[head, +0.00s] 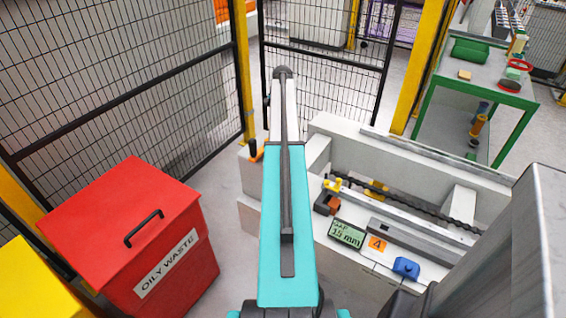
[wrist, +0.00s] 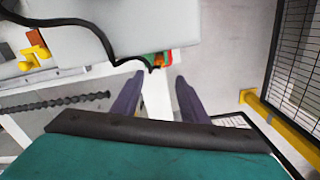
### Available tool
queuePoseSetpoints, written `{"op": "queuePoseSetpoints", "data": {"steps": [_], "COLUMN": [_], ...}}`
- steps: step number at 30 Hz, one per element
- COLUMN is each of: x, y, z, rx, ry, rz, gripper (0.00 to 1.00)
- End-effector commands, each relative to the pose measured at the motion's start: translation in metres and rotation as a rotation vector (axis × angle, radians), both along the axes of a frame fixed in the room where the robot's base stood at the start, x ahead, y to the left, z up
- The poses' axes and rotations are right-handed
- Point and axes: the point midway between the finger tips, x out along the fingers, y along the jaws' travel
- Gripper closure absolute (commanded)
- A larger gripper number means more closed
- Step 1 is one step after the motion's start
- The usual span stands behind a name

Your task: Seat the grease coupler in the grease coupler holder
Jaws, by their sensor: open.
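My gripper (wrist: 159,80) shows in the wrist view as two dark fingers, spread apart with nothing clearly held between them. A small orange and green piece (wrist: 158,60) shows just beyond the fingertips, partly covered by a grey panel with a dark, hose-like edge. I cannot tell whether it is the grease coupler or its holder. In the head view a small orange and black fitting (head: 256,151) sits at the left corner of the white machine bed. The gripper's fingers are hidden in the head view behind my teal arm.
The white machine bed (head: 345,135) carries a dark screw, yellow fittings (head: 333,185), an orange block (head: 333,204), a gap display (head: 347,234) and a blue part (head: 405,268). A red oily waste bin (head: 170,205) stands left. Mesh fencing and a green-framed table (head: 480,72) stand behind.

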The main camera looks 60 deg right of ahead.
Motion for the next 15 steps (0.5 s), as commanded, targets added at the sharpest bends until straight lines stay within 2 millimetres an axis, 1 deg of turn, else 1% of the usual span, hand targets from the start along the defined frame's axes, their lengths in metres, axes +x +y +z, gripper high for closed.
{"op": "queuePoseSetpoints", "data": {"steps": [1, 9, 12, 15], "x": [-0.001, -0.001, -0.001, -0.001], "y": [0.001, 0.0, 0.0, 0.0], "z": [-0.007, -0.045, -0.058, -0.066], "rx": [0.003, 0.002, 0.002, 0.001], "ry": [0.001, 0.002, 0.002, 0.001], "rz": [0.0, -0.001, -0.001, -0.001], "gripper": [0.6, 0.6, 0.6, 0.6]}}
